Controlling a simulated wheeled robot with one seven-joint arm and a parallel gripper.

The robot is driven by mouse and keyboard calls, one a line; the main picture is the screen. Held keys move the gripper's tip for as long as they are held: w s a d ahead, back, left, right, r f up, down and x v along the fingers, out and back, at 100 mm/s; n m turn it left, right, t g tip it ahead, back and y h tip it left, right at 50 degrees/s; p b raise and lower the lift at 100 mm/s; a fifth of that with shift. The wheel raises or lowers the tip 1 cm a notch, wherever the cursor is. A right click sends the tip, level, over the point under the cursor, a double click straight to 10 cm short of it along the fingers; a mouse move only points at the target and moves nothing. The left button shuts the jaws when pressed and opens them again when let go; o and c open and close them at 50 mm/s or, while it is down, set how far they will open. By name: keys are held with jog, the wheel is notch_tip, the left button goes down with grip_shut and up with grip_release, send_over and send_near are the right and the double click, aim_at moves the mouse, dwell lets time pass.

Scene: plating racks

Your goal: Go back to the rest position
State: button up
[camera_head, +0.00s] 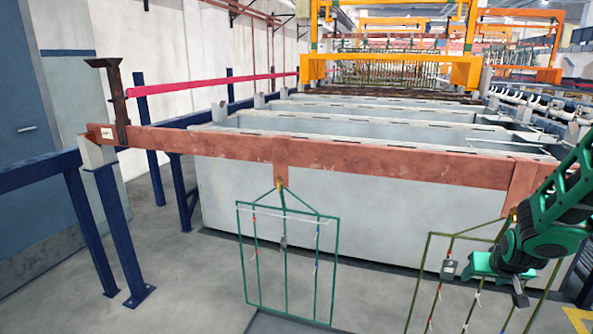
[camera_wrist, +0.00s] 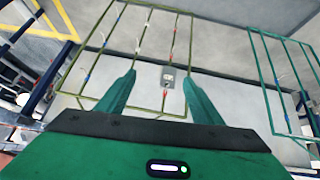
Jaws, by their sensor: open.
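My gripper (camera_head: 519,290) is at the lower right of the head view, in front of the olive-green rack (camera_head: 424,284). In the wrist view my gripper (camera_wrist: 160,92) shows two green fingers spread apart with nothing between them. The olive rack (camera_wrist: 143,109) lies beyond the fingertips there. A small dark grey part (camera_head: 449,267) hangs on this rack, left of the gripper; it also shows in the wrist view (camera_wrist: 168,77), past the fingers and apart from them. The teal rack (camera_head: 237,256) hangs left of my gripper, with another small grey part (camera_head: 283,242) on it.
A rusty red beam (camera_head: 220,143) carries both racks across the front of the grey tanks (camera_head: 350,215). Blue posts (camera_head: 112,232) and railings stand at the left. Orange gantries (camera_head: 390,68) stand far back. The floor (camera_head: 180,290) at lower left is clear.

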jog(key=s+a+r+m+g+y, duration=0.1)
jog(key=s+a+r+g, duration=0.1)
jog(key=s, duration=0.8)
jog(key=s+a+r+m+g+y, duration=0.1)
jog(key=s+a+r, duration=0.3)
jog(key=s, duration=0.7)
jog(key=s+a+r+m+g+y, duration=0.1)
jog(key=s+a+r+g, duration=0.2)
jog(key=s, duration=0.7)
jog(key=shift+s+a+r+g, duration=0.25)
jog(key=shift+r+g, duration=0.15)
jog(key=shift+r, duration=0.25)
jog(key=shift+w, duration=0.1)
jog(key=shift+w+f, duration=0.25)
jog(key=shift+w, duration=0.35)
jog(key=shift+c, duration=0.3)
